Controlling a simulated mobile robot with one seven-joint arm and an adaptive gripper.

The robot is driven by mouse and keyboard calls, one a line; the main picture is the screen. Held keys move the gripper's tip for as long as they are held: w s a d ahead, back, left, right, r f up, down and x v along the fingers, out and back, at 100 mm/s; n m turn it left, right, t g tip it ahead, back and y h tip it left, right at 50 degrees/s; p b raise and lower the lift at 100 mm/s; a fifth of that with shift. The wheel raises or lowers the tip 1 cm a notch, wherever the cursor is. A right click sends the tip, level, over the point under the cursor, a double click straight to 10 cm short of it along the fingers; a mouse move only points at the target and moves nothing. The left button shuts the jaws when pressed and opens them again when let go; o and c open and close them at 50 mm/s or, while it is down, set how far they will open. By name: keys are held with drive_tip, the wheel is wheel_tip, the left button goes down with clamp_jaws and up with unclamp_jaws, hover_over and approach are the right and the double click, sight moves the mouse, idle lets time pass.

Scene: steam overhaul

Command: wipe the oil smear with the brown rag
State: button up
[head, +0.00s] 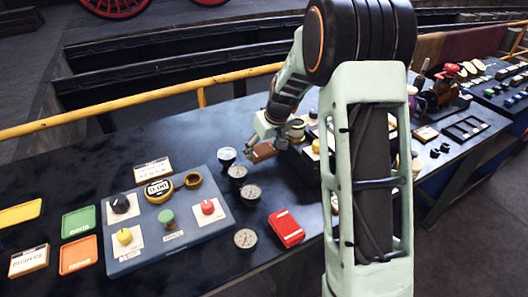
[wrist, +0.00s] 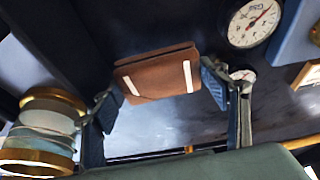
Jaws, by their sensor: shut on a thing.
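The brown rag (head: 263,152) is a small folded pad held just above the dark workbench (head: 190,140). In the wrist view the rag (wrist: 158,74) lies between the two fingers and shows two pale stripes. My gripper (head: 265,142) is shut on it; the wrist view also shows my gripper (wrist: 160,86), with a finger at each side of the rag. I cannot tell whether the rag touches the bench. I cannot make out the oil smear clearly; the bench top is dark with pale reflections, and my arm hides part of it.
A blue-grey panel with knobs (head: 125,262) is at left. A brass-rimmed cylinder (wrist: 42,132) is close to my left finger. A yellow rail (head: 140,98) runs behind the bench.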

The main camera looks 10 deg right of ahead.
drive_tip(key=shift+r+p, duration=1.1)
drive_tip(key=shift+r, duration=1.2)
drive_tip(key=shift+f, duration=0.1)
